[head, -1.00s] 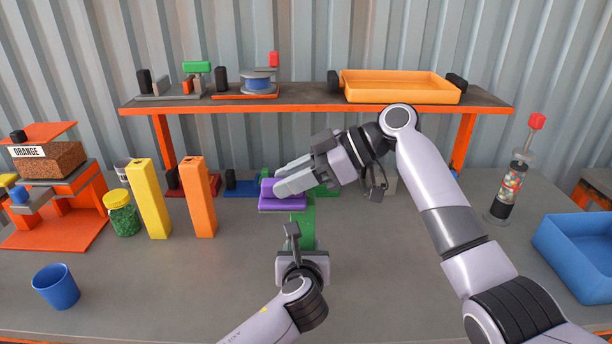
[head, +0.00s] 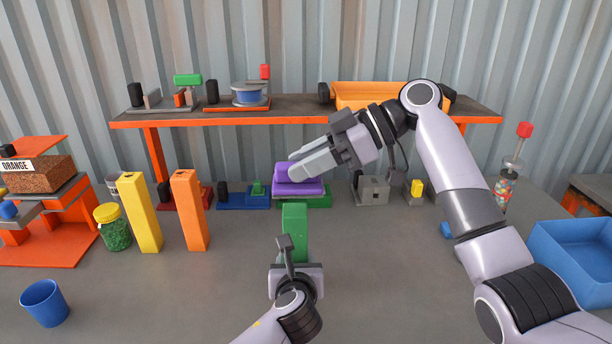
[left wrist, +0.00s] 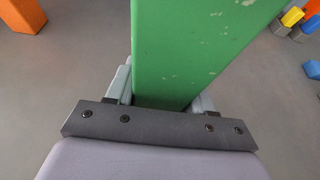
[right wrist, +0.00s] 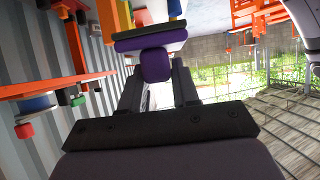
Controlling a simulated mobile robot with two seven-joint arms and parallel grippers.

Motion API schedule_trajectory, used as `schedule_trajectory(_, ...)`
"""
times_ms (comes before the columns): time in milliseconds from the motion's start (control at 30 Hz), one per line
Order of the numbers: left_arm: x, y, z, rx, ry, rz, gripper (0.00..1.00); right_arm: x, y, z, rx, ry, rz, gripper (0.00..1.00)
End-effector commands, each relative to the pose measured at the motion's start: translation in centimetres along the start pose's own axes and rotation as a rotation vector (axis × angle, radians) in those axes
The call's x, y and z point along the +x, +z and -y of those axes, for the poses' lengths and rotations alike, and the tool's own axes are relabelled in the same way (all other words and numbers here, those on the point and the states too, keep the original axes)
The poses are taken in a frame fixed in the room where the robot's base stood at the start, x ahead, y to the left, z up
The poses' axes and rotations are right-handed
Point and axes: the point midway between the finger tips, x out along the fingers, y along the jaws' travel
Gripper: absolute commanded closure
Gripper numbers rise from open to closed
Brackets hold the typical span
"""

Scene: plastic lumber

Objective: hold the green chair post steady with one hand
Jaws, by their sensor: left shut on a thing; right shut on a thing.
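The green chair post (head: 295,235) stands upright in the middle of the table. My left gripper (head: 291,262) is shut on its lower part. In the left wrist view the green post (left wrist: 190,50) fills the space between the fingers, its face marked with small pale specks. My right gripper (head: 312,162) is shut on a purple block with a flat base (head: 297,186), which shows just above and behind the post's top in the head view. The purple block (right wrist: 156,65) also shows between the fingers in the right wrist view. The post's top looks clear of it.
A yellow post (head: 140,212) and an orange post (head: 190,210) stand to the left, beside a jar of green granules (head: 113,230). A blue cup (head: 45,303) is at the front left, a blue bin (head: 580,255) at the right. An orange-edged shelf (head: 220,118) spans the back.

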Motion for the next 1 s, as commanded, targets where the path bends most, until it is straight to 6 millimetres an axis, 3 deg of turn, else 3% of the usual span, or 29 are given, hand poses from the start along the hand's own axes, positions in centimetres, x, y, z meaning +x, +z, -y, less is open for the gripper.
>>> schedule_trajectory(300,0.0,0.0,0.0,0.000,0.000,0.000,0.99,-1.2,-2.2,0.0,-0.001,0.000,0.000,1.00)
schedule_trajectory(800,0.0,0.0,0.0,0.000,-0.001,0.000,0.99,-1.2,-2.3,0.0,-0.001,0.000,-0.001,1.00)
schedule_trajectory(833,0.0,0.0,0.0,0.000,-0.001,0.000,0.41,-1.2,-2.3,0.0,-0.001,0.000,-0.001,1.00)
schedule_trajectory(900,0.0,0.0,0.0,0.000,-0.001,0.000,0.18,-1.2,-2.3,0.0,-0.001,0.000,-0.001,1.00)
schedule_trajectory(1000,0.0,0.0,0.0,0.000,-0.001,0.000,0.18,-1.2,-2.3,0.0,-0.001,0.000,-0.001,1.00)
